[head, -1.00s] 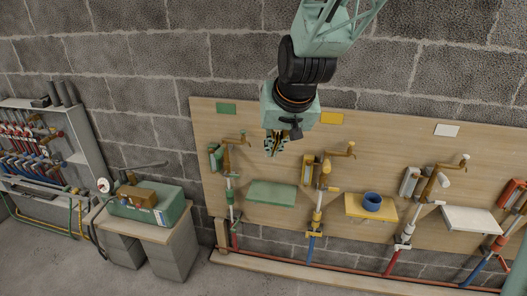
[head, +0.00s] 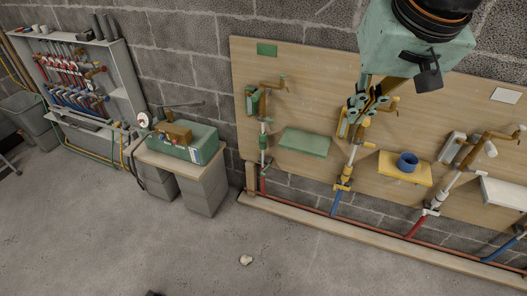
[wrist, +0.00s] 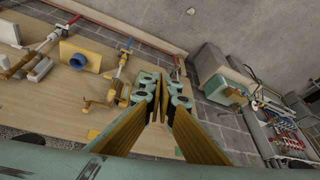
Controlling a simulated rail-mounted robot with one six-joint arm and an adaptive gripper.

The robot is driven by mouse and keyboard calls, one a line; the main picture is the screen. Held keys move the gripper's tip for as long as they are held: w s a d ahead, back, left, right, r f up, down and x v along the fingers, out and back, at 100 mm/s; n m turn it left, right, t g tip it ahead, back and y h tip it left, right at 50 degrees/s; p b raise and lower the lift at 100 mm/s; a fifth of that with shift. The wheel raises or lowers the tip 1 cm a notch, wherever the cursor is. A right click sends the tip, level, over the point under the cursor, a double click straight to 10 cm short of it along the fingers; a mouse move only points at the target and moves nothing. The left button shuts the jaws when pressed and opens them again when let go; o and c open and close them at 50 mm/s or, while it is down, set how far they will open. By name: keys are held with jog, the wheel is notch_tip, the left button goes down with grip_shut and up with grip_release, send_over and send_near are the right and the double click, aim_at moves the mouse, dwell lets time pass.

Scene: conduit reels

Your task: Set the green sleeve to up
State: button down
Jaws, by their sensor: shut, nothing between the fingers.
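The green station on the wooden board has a slim upright pipe with green fittings (head: 264,130) and a white part between them. Which of these is the green sleeve, and its setting, is too small to tell. A green box (head: 252,101) and a brass tap (head: 270,88) sit above it. My gripper (head: 352,118) is shut and empty, to the right of the green station, overlapping the yellow station in the head view. In the wrist view my gripper (wrist: 163,112) points towards the board, and its fingers cover part of it.
A green shelf (head: 305,142) is right of the green pipe. A yellow shelf (head: 403,170) holds a blue cup (head: 407,161). A cabinet with a green case (head: 182,142) stands left of the board. A pipe rack (head: 80,85) is further left. The floor in front (head: 330,262) is mostly clear.

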jog(key=s+d, duration=0.2)
jog(key=s, duration=0.9)
jog(key=s+d+g+b, duration=0.1)
jog(key=s+d, duration=0.1)
jog(key=s, duration=0.8)
jog(key=shift+s+h, duration=0.3)
jog(key=shift+s, duration=0.05)
jog(key=shift+a+r, duration=0.1)
jog(key=shift+a, duration=0.05)
